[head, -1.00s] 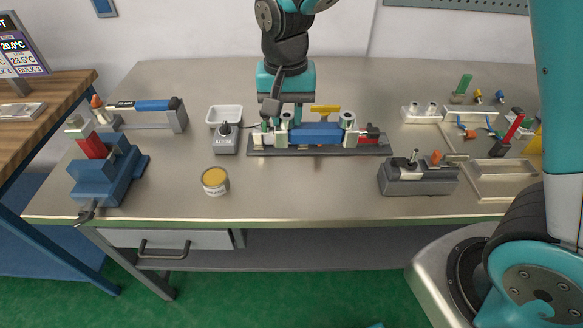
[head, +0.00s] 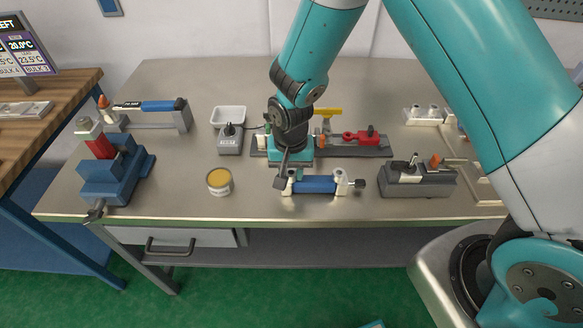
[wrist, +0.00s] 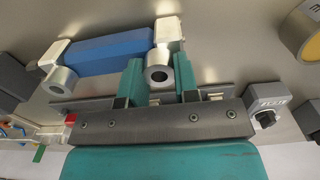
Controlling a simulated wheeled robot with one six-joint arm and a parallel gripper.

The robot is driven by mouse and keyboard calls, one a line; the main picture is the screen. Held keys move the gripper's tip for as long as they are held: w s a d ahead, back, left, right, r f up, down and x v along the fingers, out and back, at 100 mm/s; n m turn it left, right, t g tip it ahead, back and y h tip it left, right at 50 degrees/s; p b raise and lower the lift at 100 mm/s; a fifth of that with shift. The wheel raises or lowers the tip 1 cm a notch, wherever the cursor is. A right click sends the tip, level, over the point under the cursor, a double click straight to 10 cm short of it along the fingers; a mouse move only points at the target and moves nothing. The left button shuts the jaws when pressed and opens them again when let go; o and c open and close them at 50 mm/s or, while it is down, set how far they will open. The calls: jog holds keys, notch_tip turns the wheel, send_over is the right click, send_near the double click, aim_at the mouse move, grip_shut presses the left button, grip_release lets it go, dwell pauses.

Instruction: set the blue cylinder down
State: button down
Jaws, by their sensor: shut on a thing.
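The blue cylinder (head: 314,184) has a blue body with pale end blocks and metal eyes. It lies left to right over the front part of the steel bench, in front of the dark fixture plate (head: 383,151). My gripper (head: 287,183) is shut on its left end in the head view. In the wrist view, the blue cylinder (wrist: 108,48) reaches to the upper left, and the teal fingers of my gripper (wrist: 159,82) stand either side of one metal eye. I cannot tell whether the cylinder touches the bench.
A yellow-topped can (head: 219,181) stands left of the cylinder. A grey block with knobs (head: 418,180) is to the right. A blue vise (head: 115,175) is at the far left. Bare bench (head: 260,205) lies between the can and the cylinder, and along the front edge.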

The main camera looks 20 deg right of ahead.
jog(key=shift+f, duration=0.1)
jog(key=c, duration=0.9)
grip_release()
jog(key=shift+o, duration=0.2)
notch_tip(320, 180, up, 12)
jog(key=b, duration=0.2)
jog(key=s+r+n+y, duration=0.2)
jog(key=s+r+n, duration=0.3)
jog(key=s, duration=0.5)
jog(key=s+r+n+y, duration=0.2)
jog(key=s+r+n, duration=0.3)
jog(key=s+r, duration=0.3)
jog(key=s, duration=0.2)
jog(key=shift+s+d+r+n, duration=0.25)
jog(key=shift+s+r+n, duration=0.1)
jog(key=shift+s+n, duration=0.05)
